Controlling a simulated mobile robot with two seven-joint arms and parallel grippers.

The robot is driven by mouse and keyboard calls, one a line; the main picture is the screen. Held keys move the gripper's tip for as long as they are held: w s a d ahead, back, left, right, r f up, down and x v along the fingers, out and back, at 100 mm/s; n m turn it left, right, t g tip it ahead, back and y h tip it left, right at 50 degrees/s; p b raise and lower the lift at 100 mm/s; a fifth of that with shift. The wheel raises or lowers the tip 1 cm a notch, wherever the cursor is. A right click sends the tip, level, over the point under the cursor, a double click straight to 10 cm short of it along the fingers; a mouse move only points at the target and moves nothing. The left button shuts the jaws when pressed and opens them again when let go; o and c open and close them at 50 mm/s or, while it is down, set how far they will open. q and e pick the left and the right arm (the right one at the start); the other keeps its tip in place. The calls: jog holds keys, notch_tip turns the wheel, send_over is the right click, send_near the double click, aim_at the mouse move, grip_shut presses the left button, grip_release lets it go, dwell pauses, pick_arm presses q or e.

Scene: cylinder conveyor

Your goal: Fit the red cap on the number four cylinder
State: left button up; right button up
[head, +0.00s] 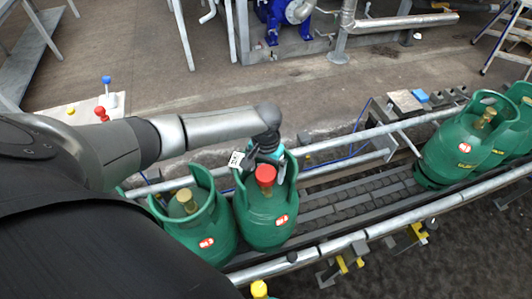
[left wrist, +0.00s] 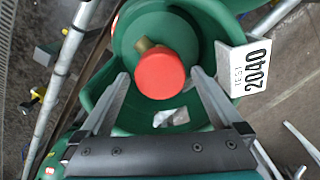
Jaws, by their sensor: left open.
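The red cap (head: 265,175) sits upright at the top of the valve of a green cylinder (head: 268,222) on the conveyor. In the left wrist view the red cap (left wrist: 160,74) shows with part of the brass valve (left wrist: 144,45) beside it. My left gripper (head: 267,158) is just above and behind the cap. In the left wrist view its two fingers (left wrist: 159,76) are spread on either side of the cap, with gaps between. Whether the cap is fully seated is hidden. No number four is readable on the cylinder. My right gripper is not in view.
Another green cylinder (head: 200,227) stands close on the left, and more (head: 455,150) stand at the right. Conveyor rails (head: 340,242) run alongside. The belt between the cylinder groups is free.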

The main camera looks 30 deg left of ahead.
aim_at(266, 173)
pick_arm(q)
notch_tip(266, 173, up, 15)
jog(key=p, duration=0.4)
jog(key=shift+r, duration=0.15)
dwell(0.5)
